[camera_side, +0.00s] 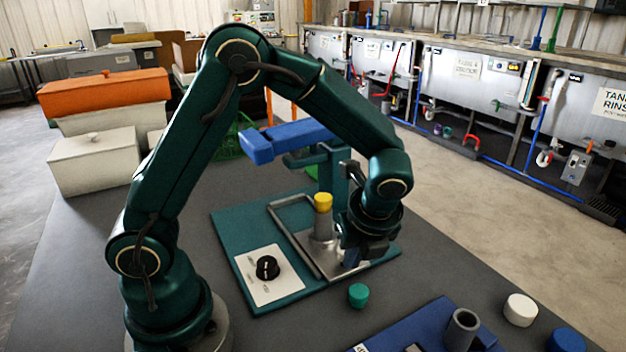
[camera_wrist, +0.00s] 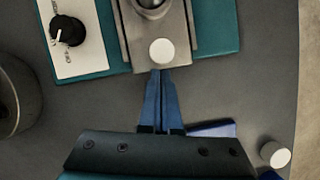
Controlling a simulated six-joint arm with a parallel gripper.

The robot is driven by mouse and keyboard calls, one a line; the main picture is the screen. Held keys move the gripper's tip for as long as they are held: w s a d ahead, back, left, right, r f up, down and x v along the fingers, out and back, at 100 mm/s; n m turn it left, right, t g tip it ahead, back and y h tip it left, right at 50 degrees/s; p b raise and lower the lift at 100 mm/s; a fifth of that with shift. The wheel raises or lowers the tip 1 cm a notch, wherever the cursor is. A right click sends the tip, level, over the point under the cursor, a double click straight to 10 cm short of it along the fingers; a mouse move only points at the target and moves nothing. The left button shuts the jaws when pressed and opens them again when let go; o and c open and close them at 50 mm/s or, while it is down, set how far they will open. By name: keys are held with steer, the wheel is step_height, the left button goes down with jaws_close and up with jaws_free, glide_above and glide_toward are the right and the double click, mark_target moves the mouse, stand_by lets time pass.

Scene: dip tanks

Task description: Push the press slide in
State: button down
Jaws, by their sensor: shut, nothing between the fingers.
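The press stands on a teal base plate (camera_side: 230,236), with a blue bar (camera_side: 290,140) on top of its teal frame. The press slide (camera_side: 332,262) is a grey metal plate on this base, carrying a grey post with a yellow cap (camera_side: 323,202). In the wrist view the slide (camera_wrist: 178,58) shows with a pale round knob (camera_wrist: 162,52) near its front edge. My gripper (camera_wrist: 161,72) is shut and empty. Its blue fingertips are at the slide's front edge, just below the knob; I cannot tell whether they touch. In the side view my gripper (camera_side: 352,262) partly hides the slide.
A white panel with a black dial (camera_side: 267,268) lies left of the slide. A green cap (camera_side: 358,295) sits in front. A blue tray with a grey tube (camera_side: 463,328), a white cap (camera_side: 520,310) and a blue cap (camera_side: 566,341) are at the front right.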

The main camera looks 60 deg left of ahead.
mark_target(319, 212)
steer(key=a, duration=1.2)
